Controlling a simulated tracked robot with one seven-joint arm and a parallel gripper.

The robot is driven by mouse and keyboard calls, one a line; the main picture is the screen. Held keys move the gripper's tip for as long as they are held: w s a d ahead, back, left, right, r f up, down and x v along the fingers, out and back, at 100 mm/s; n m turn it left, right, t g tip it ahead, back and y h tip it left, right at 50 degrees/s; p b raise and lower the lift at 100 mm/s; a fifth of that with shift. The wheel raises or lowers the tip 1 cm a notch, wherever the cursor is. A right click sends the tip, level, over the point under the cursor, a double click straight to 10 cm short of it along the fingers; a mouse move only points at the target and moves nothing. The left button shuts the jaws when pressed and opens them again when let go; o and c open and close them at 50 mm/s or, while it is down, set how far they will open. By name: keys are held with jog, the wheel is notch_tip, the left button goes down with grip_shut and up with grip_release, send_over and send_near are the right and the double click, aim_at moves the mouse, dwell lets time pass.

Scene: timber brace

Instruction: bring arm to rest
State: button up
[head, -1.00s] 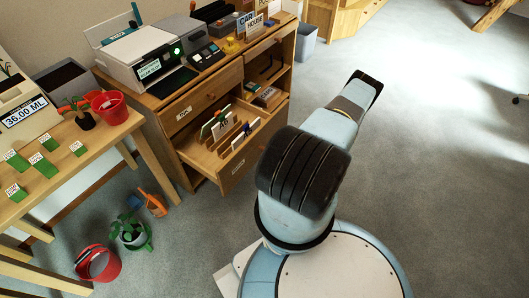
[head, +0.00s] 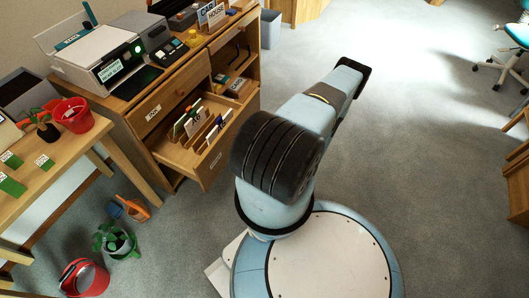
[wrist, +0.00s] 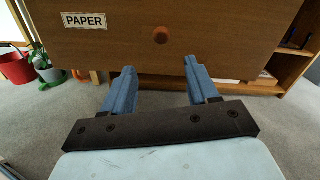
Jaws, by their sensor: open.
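My arm (head: 275,150) reaches up and away from my base in the head view; my gripper is hidden there. In the wrist view my gripper (wrist: 160,75) is open, its two blue fingers apart with nothing between them. Ahead of the fingers is a wooden drawer front (wrist: 200,30) with a PAPER label (wrist: 84,20) and a round knob (wrist: 160,35). The knob shows above and beyond the gap between the fingertips. In the head view a drawer (head: 205,165) of the cabinet stands pulled out, with upright cards (head: 190,120) in it.
The cabinet (head: 130,110) carries a printer (head: 105,55) and other devices. Open carpet lies to the right; a chair (head: 508,55) is far right.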

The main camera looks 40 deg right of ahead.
dwell(0.3)
jog(key=w+d+r+n+g+y, duration=0.1)
jog(key=w+r+n+g+y, duration=0.3)
jog(key=r, duration=0.6)
jog(key=w+r+n+g+y, duration=0.3)
jog(key=w+r+n, duration=0.2)
jog(key=r, duration=0.5)
jog(key=w+a+r+n+g+h, duration=0.15)
jog(key=a+r+n+g, duration=0.25)
jog(key=r, duration=0.7)
jog(key=w+a+r+n+g, duration=0.3)
jog(key=a+r+n+g, duration=0.15)
jog(key=r, duration=0.65)
jog(key=s+a+r+n+g+h, duration=0.1)
jog(key=s+a+r+n+h, duration=0.2)
jog(key=a+r, duration=0.45)
jog(key=s+a+r+n+g+h, duration=0.1)
jog(key=s+a+r+n+h, duration=0.3)
jog(key=r, duration=0.7)
jog(key=s+a+r+n+t+h, duration=0.2)
jog(key=s+a+r+t, duration=0.1)
jog(key=s+r, duration=0.3)
jog(key=s+a+r+n+t+h, duration=0.2)
jog(key=s+a+r+t, duration=0.1)
jog(key=s+r, duration=0.4)
jog(key=shift+s+a+h, duration=0.35)
jog(key=shift+s+a, duration=0.35)
jog(key=shift+a, duration=0.05)
jog(key=shift+n, duration=0.25)
